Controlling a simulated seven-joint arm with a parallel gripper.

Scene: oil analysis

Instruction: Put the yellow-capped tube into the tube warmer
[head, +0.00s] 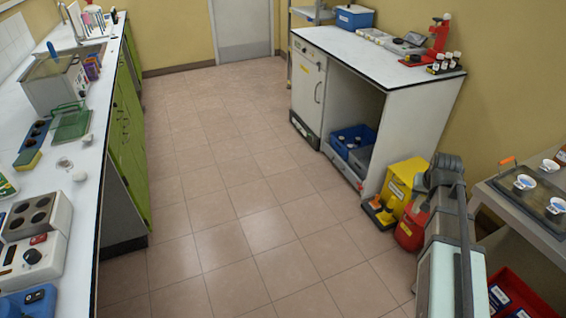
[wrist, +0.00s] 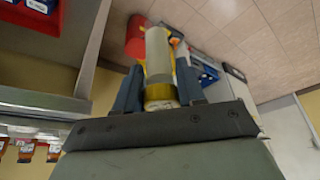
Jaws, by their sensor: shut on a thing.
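My gripper (wrist: 160,88) is shut on the yellow-capped tube (wrist: 158,58) in the wrist view. The tube is pale and cylindrical, with a yellow band (wrist: 160,93) at the end near the palm. The fingers stand on both sides of it. In the head view, my arm is at the lower right and I cannot make out the tube. A white unit with several round dark wells (head: 36,212) and a black knob sits on the left counter; it looks like the tube warmer. My gripper is far from it, across the floor.
The left counter (head: 88,190) also holds a green tray (head: 72,122), a sponge (head: 27,159) and a glass-sided bath (head: 57,82). Open floor (head: 220,200) lies between the counters. Close to my arm are a yellow bin (head: 403,183), a red container (head: 408,232) and a grey cart (head: 515,215).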

